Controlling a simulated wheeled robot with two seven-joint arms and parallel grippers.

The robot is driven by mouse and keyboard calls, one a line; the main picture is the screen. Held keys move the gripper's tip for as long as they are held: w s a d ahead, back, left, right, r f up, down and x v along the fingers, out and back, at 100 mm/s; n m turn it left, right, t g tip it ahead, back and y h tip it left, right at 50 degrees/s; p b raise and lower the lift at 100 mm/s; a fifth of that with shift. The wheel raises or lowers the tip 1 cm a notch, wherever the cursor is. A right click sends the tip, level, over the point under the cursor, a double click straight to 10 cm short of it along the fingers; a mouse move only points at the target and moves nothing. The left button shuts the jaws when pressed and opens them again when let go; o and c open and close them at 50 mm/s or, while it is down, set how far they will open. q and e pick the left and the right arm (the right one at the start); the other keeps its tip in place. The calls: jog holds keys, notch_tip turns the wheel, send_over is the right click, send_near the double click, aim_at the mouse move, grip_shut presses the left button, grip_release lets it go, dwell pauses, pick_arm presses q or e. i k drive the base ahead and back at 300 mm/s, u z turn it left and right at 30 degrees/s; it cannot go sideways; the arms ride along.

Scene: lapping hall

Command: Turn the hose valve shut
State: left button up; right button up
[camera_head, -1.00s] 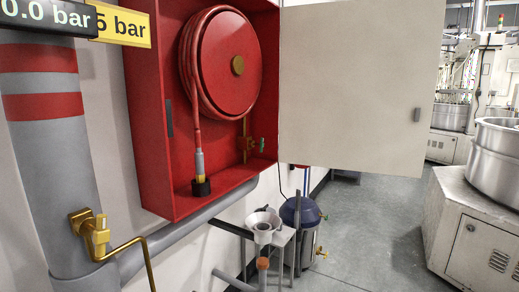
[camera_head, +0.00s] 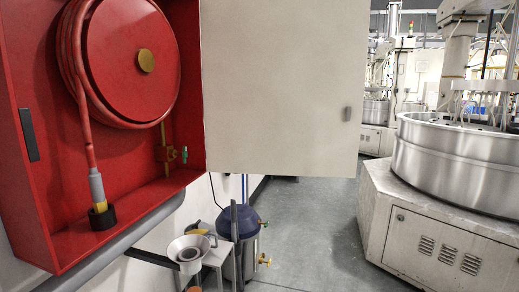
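The hose valve (camera_head: 166,156) is a small brass fitting with a green handle (camera_head: 185,154). It sits low at the right inside the open red hose cabinet (camera_head: 32,198), on a thin brass pipe. The red hose reel (camera_head: 130,50) fills the upper part of the cabinet. The hose (camera_head: 88,150) hangs down to a grey and brass nozzle (camera_head: 99,195) in a black holder on the cabinet floor. The valve's handle is too small to tell its setting. Neither of my grippers is in view.
The white cabinet door (camera_head: 275,90) stands open to the right of the cabinet. A large lapping machine (camera_head: 430,225) stands at the right. The grey floor (camera_head: 310,225) between is clear.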

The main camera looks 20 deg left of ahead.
aim_at(184, 154)
jog(key=z, duration=0.65)
jog(key=i, duration=2.15)
jog(key=u, duration=1.15)
jog(key=i, duration=0.65)
jog(key=u, duration=0.65)
